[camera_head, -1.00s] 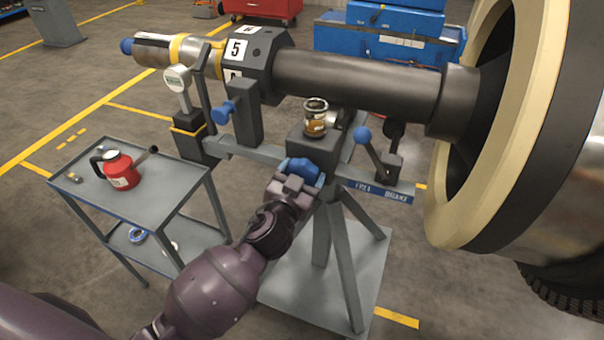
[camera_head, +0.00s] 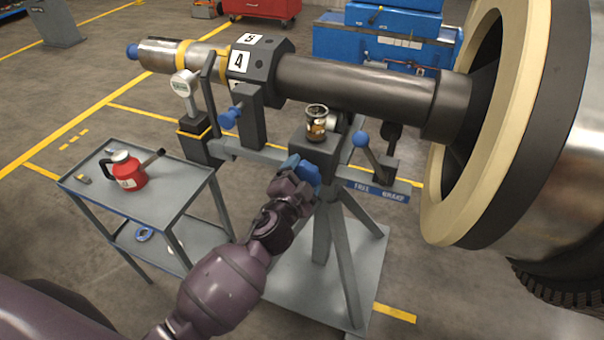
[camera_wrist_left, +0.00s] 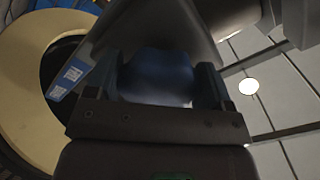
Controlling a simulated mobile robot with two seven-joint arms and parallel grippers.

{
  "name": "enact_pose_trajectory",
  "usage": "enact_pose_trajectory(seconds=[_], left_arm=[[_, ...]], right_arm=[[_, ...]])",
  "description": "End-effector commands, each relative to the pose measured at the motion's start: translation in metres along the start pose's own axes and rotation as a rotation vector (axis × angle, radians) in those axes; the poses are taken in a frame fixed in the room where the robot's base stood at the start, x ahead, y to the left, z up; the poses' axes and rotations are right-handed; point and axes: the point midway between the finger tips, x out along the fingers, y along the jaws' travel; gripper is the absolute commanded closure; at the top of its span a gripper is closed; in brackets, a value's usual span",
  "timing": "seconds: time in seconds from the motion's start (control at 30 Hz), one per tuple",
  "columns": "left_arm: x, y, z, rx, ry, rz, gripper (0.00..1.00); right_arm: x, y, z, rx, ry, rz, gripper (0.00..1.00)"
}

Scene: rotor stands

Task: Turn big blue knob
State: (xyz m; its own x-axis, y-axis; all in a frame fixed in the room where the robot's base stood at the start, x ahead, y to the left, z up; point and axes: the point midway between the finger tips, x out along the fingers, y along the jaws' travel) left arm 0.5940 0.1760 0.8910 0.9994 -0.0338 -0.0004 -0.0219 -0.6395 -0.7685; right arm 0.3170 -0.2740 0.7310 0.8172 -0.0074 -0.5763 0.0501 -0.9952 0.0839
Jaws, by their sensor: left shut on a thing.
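The big blue knob (camera_head: 309,174) sits on the front of the dark gearbox (camera_head: 318,150) on the rotor stand. My left gripper (camera_head: 299,170) is shut on the knob, and its fingers hide part of it. In the left wrist view the knob (camera_wrist_left: 157,76) lies between the two fingers (camera_wrist_left: 156,88). The gearbox carries a glass cup (camera_head: 317,124) with brown content. The rotor shaft (camera_head: 355,87) lies above, with a dark faceted collar (camera_head: 262,70) that shows the numbers 4 and 5. My right gripper is in neither view.
A blue-ball lever (camera_head: 361,140) stands right of the gearbox, and a smaller blue knob (camera_head: 229,118) is to its left. The large rotor disc (camera_head: 445,195) fills the right. A grey cart (camera_head: 172,215) with a red can (camera_head: 128,172) stands at left.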

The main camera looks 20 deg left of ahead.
Motion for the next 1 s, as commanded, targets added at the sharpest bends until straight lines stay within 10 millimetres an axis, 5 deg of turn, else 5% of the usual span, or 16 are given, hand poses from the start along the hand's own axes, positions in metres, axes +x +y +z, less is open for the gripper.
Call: enact_pose_trajectory(seconds=[0.77,0.8,0.93,1.0], left_arm=[[0.0001,-0.0008,-0.0012,0.105,0.002,-0.001,0.49],[0.0002,-0.0008,-0.0012,0.105,0.003,-0.001,0.19],[0.0001,-0.0008,-0.0009,0.105,0.002,-0.001,0.0],[0.0001,-0.0008,-0.0008,0.105,0.002,0.0,0.0]], right_arm=[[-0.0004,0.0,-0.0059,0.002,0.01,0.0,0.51],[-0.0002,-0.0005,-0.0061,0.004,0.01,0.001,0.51],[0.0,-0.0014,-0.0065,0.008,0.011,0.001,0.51],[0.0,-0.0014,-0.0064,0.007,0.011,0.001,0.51]])
